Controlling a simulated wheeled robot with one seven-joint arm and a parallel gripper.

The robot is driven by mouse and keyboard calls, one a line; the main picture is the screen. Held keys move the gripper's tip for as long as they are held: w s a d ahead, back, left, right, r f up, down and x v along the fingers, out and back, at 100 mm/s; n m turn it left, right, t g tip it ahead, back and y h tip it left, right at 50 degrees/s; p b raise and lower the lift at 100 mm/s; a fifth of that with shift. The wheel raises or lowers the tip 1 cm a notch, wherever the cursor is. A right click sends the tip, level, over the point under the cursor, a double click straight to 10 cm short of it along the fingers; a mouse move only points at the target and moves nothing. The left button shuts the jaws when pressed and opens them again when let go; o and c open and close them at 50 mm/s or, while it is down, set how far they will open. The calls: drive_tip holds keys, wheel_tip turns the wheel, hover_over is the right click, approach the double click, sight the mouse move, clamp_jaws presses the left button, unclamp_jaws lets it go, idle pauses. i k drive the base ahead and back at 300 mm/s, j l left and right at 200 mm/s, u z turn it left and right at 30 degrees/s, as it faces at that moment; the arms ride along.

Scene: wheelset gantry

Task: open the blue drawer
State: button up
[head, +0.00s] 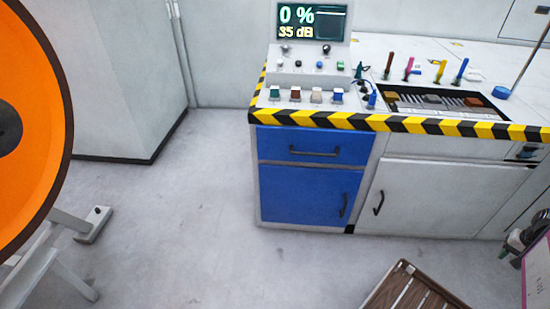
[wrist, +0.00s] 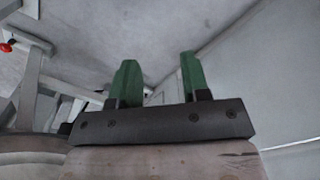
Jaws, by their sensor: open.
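The blue drawer (head: 313,146) is at the top of the blue front of the bench, in the middle of the head view. It looks shut and has a dark horizontal bar handle (head: 315,153). A blue cabinet door (head: 305,195) with an upright dark handle sits below it. My gripper (wrist: 157,80) shows only in the wrist view, with two green fingers apart and nothing between them. The wrist view shows floor and pale walls beyond the fingers, and no drawer. How far the gripper is from the drawer cannot be told.
The bench top has a yellow-black striped edge (head: 400,123), buttons, coloured levers and a display (head: 312,22). A white cabinet door (head: 415,200) is right of the blue front. A brown slatted item (head: 412,289) stands at the lower right. An orange wheel (head: 35,110) is left. Floor before the drawer is clear.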

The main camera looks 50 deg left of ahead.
sight(283, 143)
drive_tip(key=u, duration=2.15)
